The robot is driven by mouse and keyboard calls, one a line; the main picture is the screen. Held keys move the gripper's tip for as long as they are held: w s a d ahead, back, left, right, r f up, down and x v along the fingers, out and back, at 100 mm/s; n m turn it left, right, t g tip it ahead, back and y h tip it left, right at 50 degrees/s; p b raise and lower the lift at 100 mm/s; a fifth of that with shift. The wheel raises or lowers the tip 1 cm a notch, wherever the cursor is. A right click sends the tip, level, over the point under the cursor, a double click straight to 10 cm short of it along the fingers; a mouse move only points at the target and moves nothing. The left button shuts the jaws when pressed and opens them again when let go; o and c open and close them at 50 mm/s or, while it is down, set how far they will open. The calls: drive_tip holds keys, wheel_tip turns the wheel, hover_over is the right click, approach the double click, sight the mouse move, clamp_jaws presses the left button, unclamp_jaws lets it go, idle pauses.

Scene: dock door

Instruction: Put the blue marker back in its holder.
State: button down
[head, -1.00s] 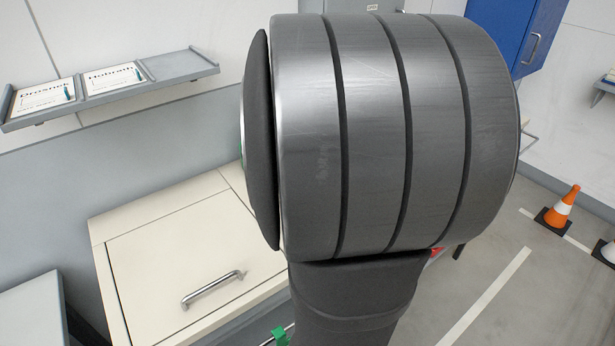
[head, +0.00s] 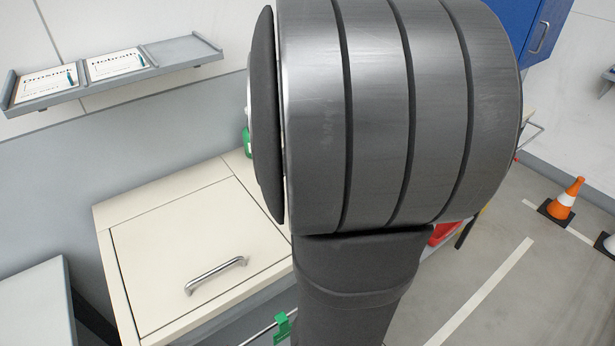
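I cannot make out the blue marker or its holder in the head view. A large grey link of my arm fills the middle and hides much of the scene behind it. My gripper is not in view. Two white cards, a left card (head: 47,85) and a right card (head: 116,64), lie on a grey wall rack, each with a small teal-blue pen-like stick on it; I cannot tell what these sticks are.
The grey wall rack (head: 182,55) has an empty right section. Below it stands a cream cabinet (head: 190,255) with a metal handle (head: 216,276). A green object (head: 247,142) is partly hidden by my arm. A blue cabinet (head: 543,25) and an orange cone (head: 565,200) are at right.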

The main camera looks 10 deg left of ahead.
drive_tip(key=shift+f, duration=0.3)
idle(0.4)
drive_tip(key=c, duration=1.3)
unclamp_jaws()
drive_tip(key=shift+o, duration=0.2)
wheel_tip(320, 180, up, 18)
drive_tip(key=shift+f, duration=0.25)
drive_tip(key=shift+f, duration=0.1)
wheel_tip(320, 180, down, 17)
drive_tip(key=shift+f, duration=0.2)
